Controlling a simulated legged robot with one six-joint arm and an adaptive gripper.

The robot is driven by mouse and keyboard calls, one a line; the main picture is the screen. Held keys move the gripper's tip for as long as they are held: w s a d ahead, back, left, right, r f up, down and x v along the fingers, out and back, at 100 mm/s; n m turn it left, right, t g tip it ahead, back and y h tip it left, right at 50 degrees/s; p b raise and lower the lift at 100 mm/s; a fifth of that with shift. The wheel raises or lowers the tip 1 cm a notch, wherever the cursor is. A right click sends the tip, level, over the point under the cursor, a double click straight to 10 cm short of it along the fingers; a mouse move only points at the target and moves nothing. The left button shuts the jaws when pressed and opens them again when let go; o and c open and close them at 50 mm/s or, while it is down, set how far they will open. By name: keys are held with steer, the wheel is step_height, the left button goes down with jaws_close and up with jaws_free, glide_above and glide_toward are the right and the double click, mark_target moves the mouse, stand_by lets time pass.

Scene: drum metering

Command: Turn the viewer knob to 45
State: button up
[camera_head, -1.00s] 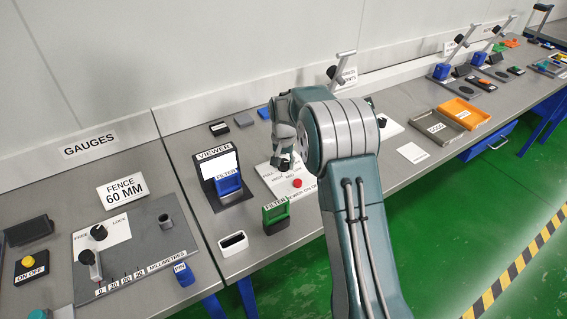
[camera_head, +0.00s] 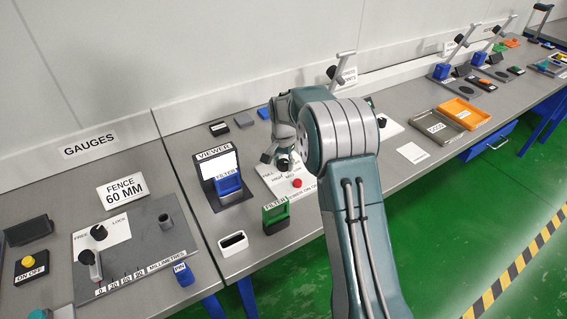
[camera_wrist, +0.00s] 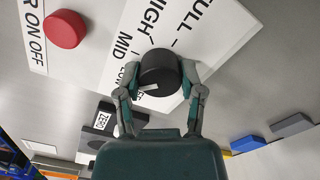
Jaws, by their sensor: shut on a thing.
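The viewer knob (camera_wrist: 161,70) is a round black knob on a white panel (camera_wrist: 215,30) marked LOW, MID, HIGH and FULL. In the wrist view my gripper (camera_wrist: 160,78) has its two fingers on either side of the knob, shut on it. A small white mark shows on the knob's lower left, on the side of LOW; its exact reading is unclear. In the head view my gripper (camera_head: 277,156) is down at the panel, and the knob is mostly hidden. The viewer (camera_head: 218,175) stands left of the panel with a blue filter (camera_head: 229,184) in front of its bright screen.
A red button (camera_head: 297,183) sits close to the knob, also in the wrist view (camera_wrist: 66,29). A green filter block (camera_head: 276,214) and a white open holder (camera_head: 233,243) stand nearer the bench's front edge. Small blue, grey and black blocks lie behind.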

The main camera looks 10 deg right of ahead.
mark_target(282, 162)
steer(key=o, duration=1.2)
steer(key=shift+a+f, duration=0.15)
steer(key=shift+f, duration=0.1)
steer(key=shift+c, duration=0.2)
steer(key=shift+r, duration=0.15)
step_height(282, 162, up, 12)
